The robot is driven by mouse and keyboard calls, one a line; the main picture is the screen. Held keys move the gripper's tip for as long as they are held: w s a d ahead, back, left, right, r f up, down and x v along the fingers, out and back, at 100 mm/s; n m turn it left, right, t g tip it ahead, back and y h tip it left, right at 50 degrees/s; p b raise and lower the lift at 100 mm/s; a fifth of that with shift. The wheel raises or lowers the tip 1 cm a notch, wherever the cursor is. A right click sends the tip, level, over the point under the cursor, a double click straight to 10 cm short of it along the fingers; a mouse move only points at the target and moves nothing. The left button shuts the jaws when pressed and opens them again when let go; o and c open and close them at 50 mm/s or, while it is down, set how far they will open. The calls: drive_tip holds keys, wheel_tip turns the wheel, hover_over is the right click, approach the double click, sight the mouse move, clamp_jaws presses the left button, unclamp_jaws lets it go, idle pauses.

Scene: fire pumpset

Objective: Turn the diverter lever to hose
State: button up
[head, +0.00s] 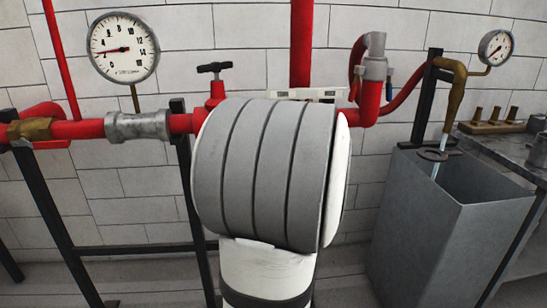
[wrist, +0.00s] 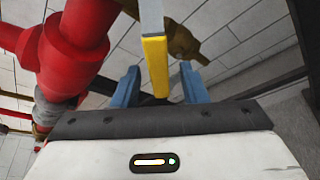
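The diverter lever (wrist: 155,65) shows in the wrist view as a pale metal bar with a yellow grip, hanging down between my fingers. My gripper (wrist: 160,72) is open, with one blue finger on each side of the yellow grip. Gaps show between the grip and both fingers. In the wrist view, a red valve body (wrist: 75,45) is at left and a brass fitting (wrist: 180,40) is behind the lever. In the head view my own arm covers the middle, and the lever and gripper are hidden behind it. A white label plate (head: 318,94) is partly covered there.
A red pipe with a black-handled valve (head: 215,68) and a large gauge (head: 123,48) is at left. At right, a brass spout (head: 455,90) runs water into a grey tank (head: 430,235). A small gauge (head: 495,48) and a bench (head: 505,155) are far right.

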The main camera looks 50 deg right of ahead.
drive_tip(key=v, duration=0.5)
drive_tip(key=shift+p, duration=0.3)
drive_tip(key=shift+w, duration=0.1)
drive_tip(key=shift+c, duration=0.5)
